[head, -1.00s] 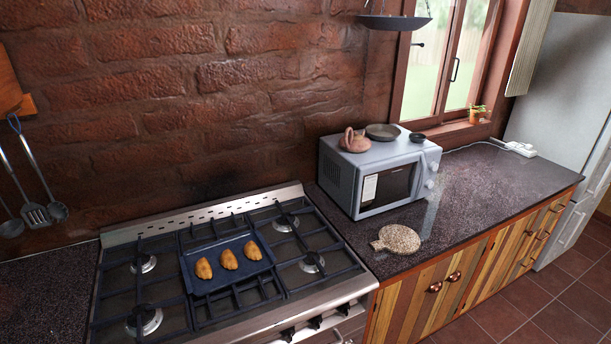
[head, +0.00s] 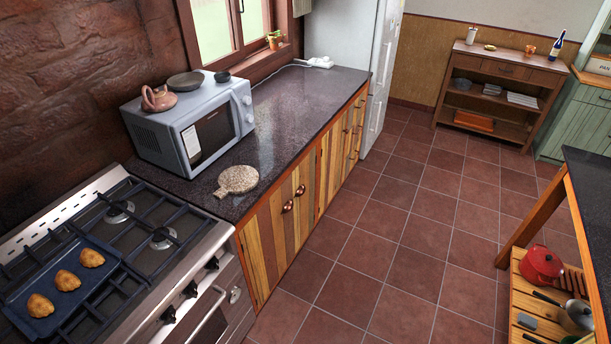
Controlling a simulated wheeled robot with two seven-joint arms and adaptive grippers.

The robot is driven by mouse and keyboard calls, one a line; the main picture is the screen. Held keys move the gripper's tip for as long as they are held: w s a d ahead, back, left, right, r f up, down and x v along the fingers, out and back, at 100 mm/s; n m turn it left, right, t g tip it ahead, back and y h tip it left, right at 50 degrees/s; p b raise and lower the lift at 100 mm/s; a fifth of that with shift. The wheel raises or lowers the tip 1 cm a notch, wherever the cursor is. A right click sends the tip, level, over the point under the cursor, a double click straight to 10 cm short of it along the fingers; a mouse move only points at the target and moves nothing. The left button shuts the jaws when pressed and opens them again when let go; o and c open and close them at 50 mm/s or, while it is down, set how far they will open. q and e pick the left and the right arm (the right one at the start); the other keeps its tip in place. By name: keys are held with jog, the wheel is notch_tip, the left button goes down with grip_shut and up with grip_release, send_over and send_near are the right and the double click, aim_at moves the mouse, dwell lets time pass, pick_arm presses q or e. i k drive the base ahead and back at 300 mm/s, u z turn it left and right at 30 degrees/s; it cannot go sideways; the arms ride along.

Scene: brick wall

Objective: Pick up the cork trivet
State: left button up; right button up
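The cork trivet (head: 238,180) is a round, speckled beige disc with a short handle tab. It lies flat on the dark stone counter (head: 290,108), near the front edge, in front of the microwave and to the right of the stove. Nothing covers it. Neither of my grippers shows in the head view.
The microwave (head: 168,137) carries a clay teapot (head: 158,98) and dark dishes. The stove (head: 190,262) holds a blue tray (head: 98,262) with pastries. Tiled floor (head: 385,225) is open before the cabinets. A table (head: 590,185) with a red pot (head: 541,263) below stands at right.

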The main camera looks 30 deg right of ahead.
aim_at(238, 178)
jog(key=z, duration=1.55)
jog(key=i, duration=3)
jog(key=u, duration=3.9)
